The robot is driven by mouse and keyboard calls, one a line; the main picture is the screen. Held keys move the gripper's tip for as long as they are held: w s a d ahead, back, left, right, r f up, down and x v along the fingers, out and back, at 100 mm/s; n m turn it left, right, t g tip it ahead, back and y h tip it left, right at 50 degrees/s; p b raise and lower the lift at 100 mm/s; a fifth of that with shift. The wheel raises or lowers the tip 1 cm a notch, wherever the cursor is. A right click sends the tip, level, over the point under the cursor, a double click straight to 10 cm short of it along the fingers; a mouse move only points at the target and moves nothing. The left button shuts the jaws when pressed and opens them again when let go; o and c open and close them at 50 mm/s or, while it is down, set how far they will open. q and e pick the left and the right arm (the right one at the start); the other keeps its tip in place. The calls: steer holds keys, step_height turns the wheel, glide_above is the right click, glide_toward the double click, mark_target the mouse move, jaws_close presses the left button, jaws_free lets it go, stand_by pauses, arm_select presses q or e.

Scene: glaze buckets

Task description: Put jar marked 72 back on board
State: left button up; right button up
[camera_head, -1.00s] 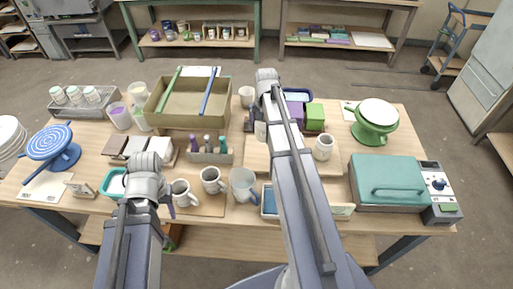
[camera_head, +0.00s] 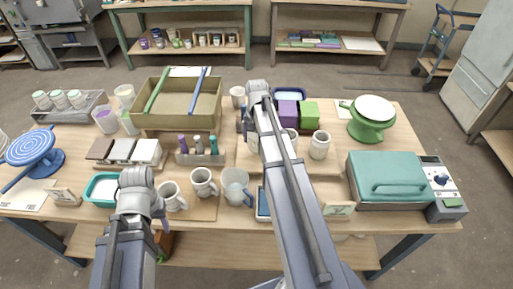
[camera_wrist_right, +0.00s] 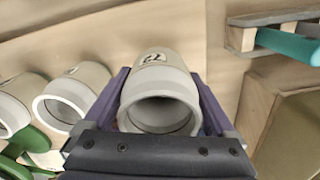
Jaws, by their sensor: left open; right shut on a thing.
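My right gripper (camera_wrist_right: 165,105) is shut on a pale jar (camera_wrist_right: 160,95) whose dark mark looks like 72, tilted in the right wrist view. The jar's open mouth faces the camera, with a finger on each side. In the head view this gripper (camera_head: 250,130) is over the left part of the wooden board (camera_head: 325,169); its arm hides part of the board. Two similar jars stand on the board, one (camera_head: 320,146) in the open, the other (camera_head: 291,136) partly behind the arm. Whether the held jar touches the board is unclear. My left gripper (camera_head: 160,214) is open beside the white mugs.
A bottle holder (camera_head: 200,158) and several mugs (camera_head: 204,183) are to the left.

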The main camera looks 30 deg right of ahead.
mark_target(256, 146)
steer(key=shift+f+b, duration=1.4)
steer(key=shift+f, duration=0.3)
steer(key=shift+f, duration=0.15)
steer(key=o, duration=1.4)
step_height(256, 146, up, 12)
steer(key=p, duration=1.2)
steer(key=shift+r, duration=0.25)
steer(key=shift+f, duration=0.1)
